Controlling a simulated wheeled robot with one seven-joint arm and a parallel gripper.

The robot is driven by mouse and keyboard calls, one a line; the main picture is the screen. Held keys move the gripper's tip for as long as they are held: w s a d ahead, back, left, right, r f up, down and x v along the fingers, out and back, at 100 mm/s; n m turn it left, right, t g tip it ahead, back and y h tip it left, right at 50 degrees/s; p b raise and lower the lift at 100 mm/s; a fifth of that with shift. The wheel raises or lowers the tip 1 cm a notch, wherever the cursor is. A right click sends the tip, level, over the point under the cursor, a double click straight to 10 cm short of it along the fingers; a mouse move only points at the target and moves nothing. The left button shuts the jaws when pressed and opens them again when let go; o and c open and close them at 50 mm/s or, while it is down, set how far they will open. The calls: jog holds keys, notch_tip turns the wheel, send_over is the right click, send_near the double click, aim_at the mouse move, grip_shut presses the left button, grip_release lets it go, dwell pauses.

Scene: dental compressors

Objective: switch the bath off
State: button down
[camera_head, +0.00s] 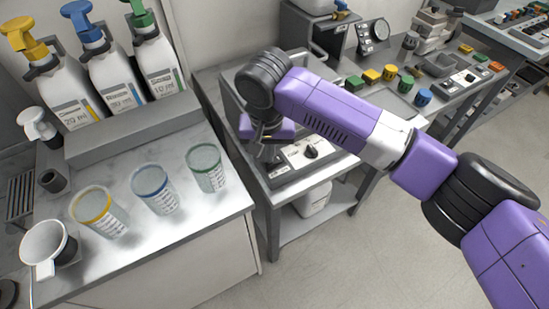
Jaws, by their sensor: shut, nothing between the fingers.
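A grey box-shaped unit, which looks like the bath (231,100), stands on a grey bench in the middle of the view. My arm and wrist hide much of its top. Its pale front control panel (325,159) has a dark knob (310,152) and a smaller control to its left. The markings are too small to read. My gripper (268,155) is shut and empty, pointing down at the left end of the panel, left of the dark knob. I cannot tell whether its fingertips touch the panel.
On the left counter (200,225) stand pump bottles (118,75), graduated cups (154,190) and a white jug (46,248). Several coloured caps (389,73) and a dial gauge (373,35) are on the bench behind my arm.

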jog(key=shift+f, duration=0.45)
jog(key=shift+r, duration=0.15)
notch_tip(320, 180, up, 7)
jog(key=p, duration=0.7)
dwell(0.8)
